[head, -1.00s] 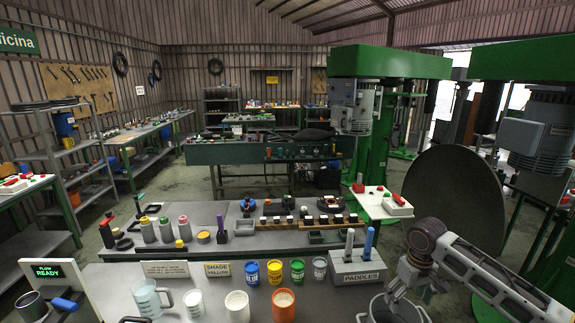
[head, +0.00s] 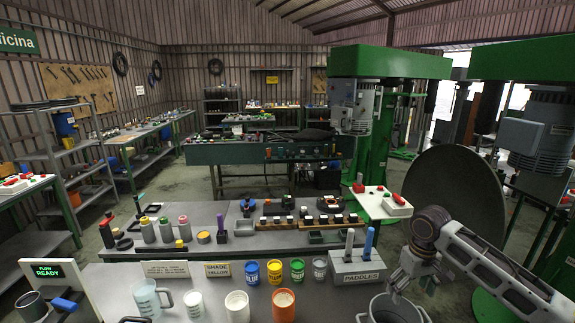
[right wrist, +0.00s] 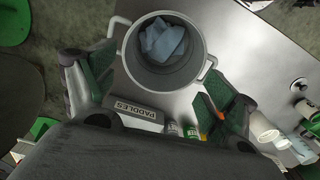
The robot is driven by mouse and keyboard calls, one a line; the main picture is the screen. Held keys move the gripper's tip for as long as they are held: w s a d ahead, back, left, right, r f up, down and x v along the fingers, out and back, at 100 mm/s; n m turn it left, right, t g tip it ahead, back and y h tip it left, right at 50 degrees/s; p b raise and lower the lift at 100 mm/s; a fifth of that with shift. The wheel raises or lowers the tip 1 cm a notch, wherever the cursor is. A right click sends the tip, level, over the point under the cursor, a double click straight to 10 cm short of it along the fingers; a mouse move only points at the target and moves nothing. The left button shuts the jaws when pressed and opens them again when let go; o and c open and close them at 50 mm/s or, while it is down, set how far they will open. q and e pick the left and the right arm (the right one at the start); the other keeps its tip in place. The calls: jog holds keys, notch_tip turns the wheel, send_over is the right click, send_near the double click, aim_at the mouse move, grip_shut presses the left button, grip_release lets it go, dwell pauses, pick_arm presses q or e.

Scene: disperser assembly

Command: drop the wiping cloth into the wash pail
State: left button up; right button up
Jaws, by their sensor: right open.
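The wash pail (head: 378,308) is a grey metal pail at the bottom right of the head view, cut off by the lower edge. In the right wrist view the pail (right wrist: 133,62) shows from above, with a handle on each side. The wiping cloth (right wrist: 163,40), light blue and crumpled, lies inside it. The pail's wall hides the cloth in the head view. My right gripper (head: 407,287) is above the pail. In the right wrist view its fingers (right wrist: 155,88) are spread wide with nothing between them. My left gripper is not in view.
A paddle holder (head: 358,268) stands just left of the pail. Paint cans (head: 275,272), an orange cup (head: 284,306) and white beakers (head: 237,306) stand further left on the grey bench. A large dark disc (head: 453,200) stands behind my right arm.

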notch_tip(320, 180, up, 10)
dwell(0.6)
jog(key=shift+f, duration=0.1)
dwell(0.4)
